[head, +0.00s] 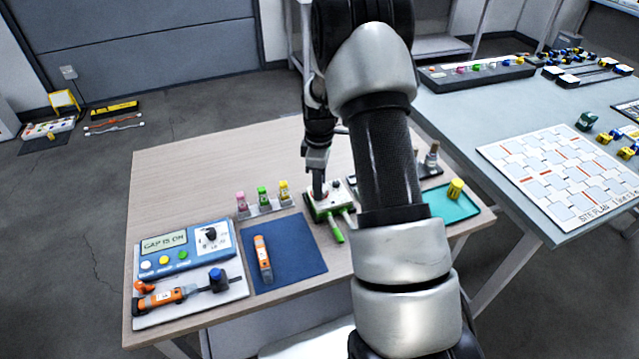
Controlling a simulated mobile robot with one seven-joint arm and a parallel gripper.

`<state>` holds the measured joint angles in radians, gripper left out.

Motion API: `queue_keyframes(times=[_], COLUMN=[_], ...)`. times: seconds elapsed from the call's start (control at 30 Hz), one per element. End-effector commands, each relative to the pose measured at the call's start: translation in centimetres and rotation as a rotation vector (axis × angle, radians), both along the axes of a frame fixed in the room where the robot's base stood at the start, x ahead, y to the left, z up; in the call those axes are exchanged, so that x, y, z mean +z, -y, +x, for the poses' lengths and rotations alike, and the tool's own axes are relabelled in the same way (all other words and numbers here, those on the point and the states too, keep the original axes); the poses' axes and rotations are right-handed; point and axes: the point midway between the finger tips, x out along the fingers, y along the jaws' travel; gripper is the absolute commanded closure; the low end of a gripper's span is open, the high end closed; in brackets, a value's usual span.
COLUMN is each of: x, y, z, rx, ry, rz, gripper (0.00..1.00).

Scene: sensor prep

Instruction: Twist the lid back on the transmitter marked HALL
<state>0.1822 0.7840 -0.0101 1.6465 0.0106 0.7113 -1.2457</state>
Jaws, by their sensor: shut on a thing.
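My gripper (319,188) points down over a small green-and-white device (331,208) on the wooden table. It is shut on a small reddish part at the top of that device; my fingers hide most of this part. An orange handheld unit (263,260) lies on the dark blue mat (295,278). A second orange-and-black unit (166,300) lies at the front left, on a grey tray (222,303), near a small orange piece (143,287). No HALL marking is readable, so I cannot tell which thing is that transmitter.
A blue console (165,262) reading "GAP IS ON" stands at the left. A rack of pink, green and yellow bottles (263,200) stands behind the mat. A green-handled tool (336,233) lies in front of the device. A teal tray (462,212) carries a yellow cylinder (455,188). My arm hides the middle right.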

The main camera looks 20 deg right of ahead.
Motion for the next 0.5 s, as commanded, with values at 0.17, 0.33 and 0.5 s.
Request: queue_keyframes(times=[0.17, 0.33, 0.5], x=[-0.02, -0.02, -0.01], y=[0.00, 0.00, 0.00], z=[0.01, 0.01, 0.01], rx=[0.000, 0.000, 0.000], ry=[0.000, 0.000, 0.000], rz=[0.000, 0.000, 0.000], gripper=[0.79, 0.79, 0.44])
